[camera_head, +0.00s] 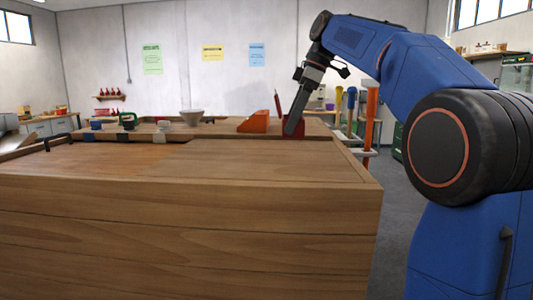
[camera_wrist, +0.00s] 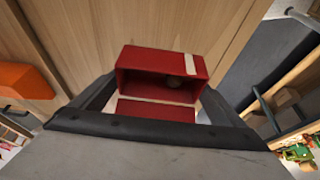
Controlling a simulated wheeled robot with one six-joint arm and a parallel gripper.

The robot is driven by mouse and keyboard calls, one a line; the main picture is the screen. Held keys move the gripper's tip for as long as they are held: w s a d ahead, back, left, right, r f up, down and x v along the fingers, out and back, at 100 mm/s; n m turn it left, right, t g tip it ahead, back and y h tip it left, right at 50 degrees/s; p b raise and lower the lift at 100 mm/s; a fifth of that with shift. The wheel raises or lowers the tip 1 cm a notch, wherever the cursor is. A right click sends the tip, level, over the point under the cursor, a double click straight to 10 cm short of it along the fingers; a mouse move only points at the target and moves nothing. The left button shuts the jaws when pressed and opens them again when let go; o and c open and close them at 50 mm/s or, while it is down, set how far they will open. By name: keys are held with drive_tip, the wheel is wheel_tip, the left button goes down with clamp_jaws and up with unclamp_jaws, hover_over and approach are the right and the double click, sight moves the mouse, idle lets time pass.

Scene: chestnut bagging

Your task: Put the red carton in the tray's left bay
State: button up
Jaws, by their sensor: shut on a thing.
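A red carton (camera_wrist: 160,62) with a pale stripe and an open side shows in the wrist view, between the fingers of my gripper (camera_wrist: 155,105). Something small and roundish shows dimly inside it. In the head view the red carton (camera_head: 298,128) is at the right part of the wooden bench top, with my gripper (camera_head: 292,126) shut on it and partly covering it. Whether the carton touches the wood cannot be told. I cannot make out a tray with bays in either view.
An orange wedge-shaped block (camera_head: 254,122) stands just left of the carton and also shows in the wrist view (camera_wrist: 25,80). A pale bowl (camera_head: 191,116) and several small items stand farther left. The bench's right edge (camera_head: 350,155) is close to the carton. The front bench top (camera_head: 200,165) is clear.

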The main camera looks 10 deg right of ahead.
drive_tip(key=shift+s+f, duration=0.1)
drive_tip(key=shift+f, duration=4.1)
drive_tip(key=shift+f, duration=0.1)
drive_tip(key=o, duration=0.9)
drive_tip(key=shift+o, duration=0.2)
